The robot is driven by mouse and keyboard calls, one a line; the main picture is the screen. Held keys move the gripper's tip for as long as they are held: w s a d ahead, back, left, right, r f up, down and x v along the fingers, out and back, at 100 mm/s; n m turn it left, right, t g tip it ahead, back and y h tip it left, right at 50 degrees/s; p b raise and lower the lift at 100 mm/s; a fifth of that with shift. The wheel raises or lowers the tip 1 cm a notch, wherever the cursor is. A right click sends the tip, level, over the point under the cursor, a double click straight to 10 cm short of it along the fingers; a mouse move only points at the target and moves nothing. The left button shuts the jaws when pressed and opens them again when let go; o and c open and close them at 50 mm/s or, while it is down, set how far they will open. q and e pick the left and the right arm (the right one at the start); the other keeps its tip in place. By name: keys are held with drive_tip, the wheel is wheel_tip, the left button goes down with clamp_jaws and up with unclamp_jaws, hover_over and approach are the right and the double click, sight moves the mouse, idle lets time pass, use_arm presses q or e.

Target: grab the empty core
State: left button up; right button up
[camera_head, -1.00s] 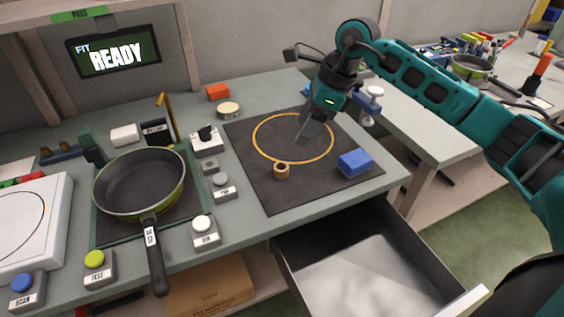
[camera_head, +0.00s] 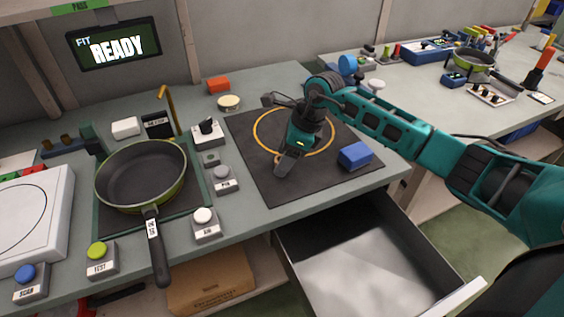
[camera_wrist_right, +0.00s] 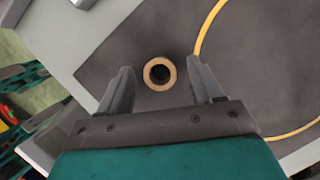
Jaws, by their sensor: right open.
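The empty core, a short tan ring with a dark hole (camera_wrist_right: 160,74), stands on the dark mat (camera_head: 258,170) in the right wrist view. The gripper is open and empty. In the head view my right gripper (camera_head: 285,164) points down over the front left part of the mat and hides the core. My left gripper is not in view.
A blue block (camera_head: 355,155) sits on the mat's right side. A green pan (camera_head: 141,175) stands to the left, with several buttons between it and the mat. An open drawer (camera_head: 365,255) juts out below the table's front edge.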

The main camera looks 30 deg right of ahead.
drive_tip(key=shift+c, duration=0.4)
drive_tip(key=c, duration=1)
drive_tip(key=shift+r, duration=0.1)
